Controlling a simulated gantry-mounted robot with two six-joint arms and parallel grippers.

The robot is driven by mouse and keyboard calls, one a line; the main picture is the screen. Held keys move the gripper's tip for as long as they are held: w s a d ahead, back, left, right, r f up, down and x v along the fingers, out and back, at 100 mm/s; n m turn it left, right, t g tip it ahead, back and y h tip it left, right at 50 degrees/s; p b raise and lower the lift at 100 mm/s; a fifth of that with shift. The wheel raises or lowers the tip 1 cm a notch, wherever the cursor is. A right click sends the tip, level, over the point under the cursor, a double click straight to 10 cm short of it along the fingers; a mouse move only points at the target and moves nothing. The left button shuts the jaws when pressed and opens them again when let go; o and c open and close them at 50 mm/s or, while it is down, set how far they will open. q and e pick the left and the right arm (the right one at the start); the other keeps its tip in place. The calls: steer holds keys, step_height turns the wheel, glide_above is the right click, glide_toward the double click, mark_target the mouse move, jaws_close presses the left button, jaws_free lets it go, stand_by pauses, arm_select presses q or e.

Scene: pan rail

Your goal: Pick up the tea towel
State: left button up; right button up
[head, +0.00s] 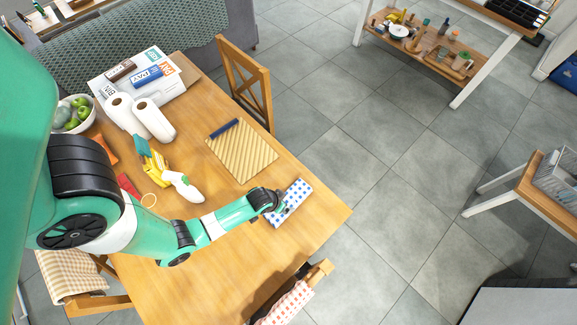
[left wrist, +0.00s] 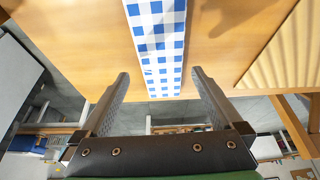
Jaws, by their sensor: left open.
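The tea towel (head: 293,201) is a folded white cloth with blue checks, lying flat near the right edge of the wooden table (head: 240,250). My left gripper (head: 280,203) is at the towel's left part, covering some of it. In the left wrist view the towel (left wrist: 160,45) runs as a strip between the two open fingers of my left gripper (left wrist: 160,75). No cloth is visibly pinched; whether the fingertips touch it cannot be told. My right gripper is not in view.
A ribbed mat (head: 243,152) with a dark blue roll lies behind the towel. A chair with a pink checked cloth (head: 286,304) is at the front edge.

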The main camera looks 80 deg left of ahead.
mark_target(289, 200)
arm_select(q)
steer(key=shift+w+a+f, duration=0.1)
steer(key=shift+w+f, duration=0.05)
steer(key=shift+f, duration=0.2)
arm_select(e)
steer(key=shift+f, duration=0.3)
arm_select(q)
steer(key=b+x, duration=0.1)
steer(key=x, duration=0.4)
steer(key=shift+w+a+f+b, duration=0.1)
steer(key=shift+a+b, duration=0.05)
steer(key=shift+b, duration=0.2)
steer(key=c, duration=1.2)
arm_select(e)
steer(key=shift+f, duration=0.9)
arm_select(q)
steer(key=shift+r+p, duration=0.35)
steer(key=shift+r, duration=0.3)
steer(key=s+a+r+p, duration=0.1)
steer(key=s+r+p, duration=0.7)
steer(key=s+r, duration=0.4)
steer(key=shift+s, duration=1)
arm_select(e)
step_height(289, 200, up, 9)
